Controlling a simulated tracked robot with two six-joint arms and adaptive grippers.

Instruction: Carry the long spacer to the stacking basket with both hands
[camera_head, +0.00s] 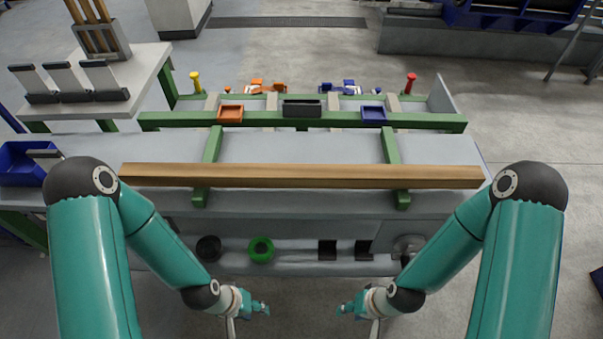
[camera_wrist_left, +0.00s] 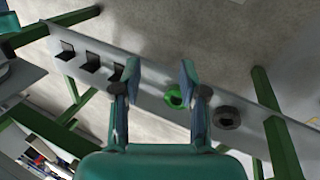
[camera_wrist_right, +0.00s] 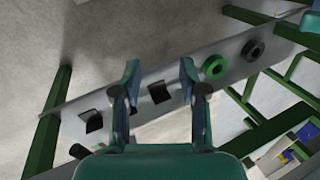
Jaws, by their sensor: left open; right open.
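The long spacer (camera_head: 300,176) is a long brown wooden bar. In the head view it lies level across two green supports on the table, its ends near my two elbows. My left gripper (camera_head: 262,309) is open and empty, low in front of the table and below the bar; its fingers show spread in the left wrist view (camera_wrist_left: 160,80). My right gripper (camera_head: 344,309) is open and empty, facing the left one; it also shows in the right wrist view (camera_wrist_right: 160,80). Neither gripper touches the spacer. I cannot make out which container is the stacking basket.
A lower shelf holds a green ring (camera_head: 261,249), a black ring (camera_head: 209,248) and black brackets (camera_head: 327,250). Behind the bar, a green rail carries an orange tray (camera_head: 230,113), a black tray (camera_head: 302,108) and a blue tray (camera_head: 374,113). A blue bin (camera_head: 22,165) stands at left.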

